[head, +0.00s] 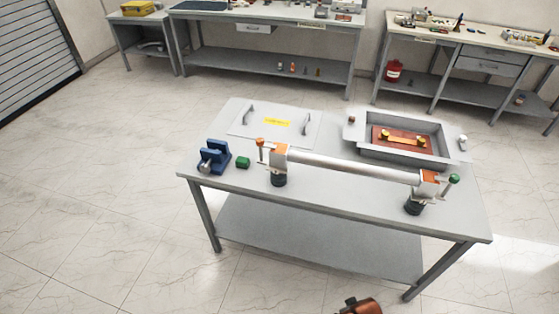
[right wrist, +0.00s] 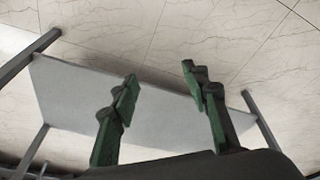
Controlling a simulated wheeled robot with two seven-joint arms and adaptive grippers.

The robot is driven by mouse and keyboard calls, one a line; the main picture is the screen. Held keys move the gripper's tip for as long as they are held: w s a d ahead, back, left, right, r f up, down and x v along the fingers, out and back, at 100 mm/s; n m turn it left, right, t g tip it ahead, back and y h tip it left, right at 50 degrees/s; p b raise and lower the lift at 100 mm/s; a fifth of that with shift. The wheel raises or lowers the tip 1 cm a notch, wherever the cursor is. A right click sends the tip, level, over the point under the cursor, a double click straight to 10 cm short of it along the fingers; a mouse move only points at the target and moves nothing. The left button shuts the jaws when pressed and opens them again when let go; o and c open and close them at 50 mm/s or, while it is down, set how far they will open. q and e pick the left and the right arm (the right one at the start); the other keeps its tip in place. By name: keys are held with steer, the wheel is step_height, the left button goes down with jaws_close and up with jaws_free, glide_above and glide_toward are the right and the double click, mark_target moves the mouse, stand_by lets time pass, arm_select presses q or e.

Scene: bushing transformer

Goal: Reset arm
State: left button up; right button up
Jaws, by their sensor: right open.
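My right gripper (right wrist: 160,78) shows in the right wrist view with its two dark, green-padded fingers spread apart and nothing between them. Beyond the fingers are a grey table's lower shelf (right wrist: 75,95), its legs and the tiled floor. My left gripper is not in view. In the head view, the grey worktable (head: 325,192) carries a long pale bushing tube (head: 350,169) lying across two dark supports, with orange end blocks. No gripper touches anything on the table.
On the table are a blue vise (head: 213,157), a green cylinder (head: 243,162), a flat lid with two handles (head: 293,128) and a tray (head: 430,133) holding a brown part. Benches stand behind; the floor around the table is clear.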

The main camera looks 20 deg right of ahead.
steer(key=s+a+f+g, duration=0.1)
steer(key=s+f, duration=0.2)
steer(key=f, duration=0.8)
steer(key=s+f, duration=0.3)
steer(key=f, duration=0.7)
steer(key=s+f+n+g, duration=0.1)
steer(key=s+f, duration=1.2)
steer(key=s, duration=0.4)
steer(key=shift+s+f+y, duration=0.3)
steer(key=shift+s+f, duration=0.05)
steer(key=shift+d, duration=0.1)
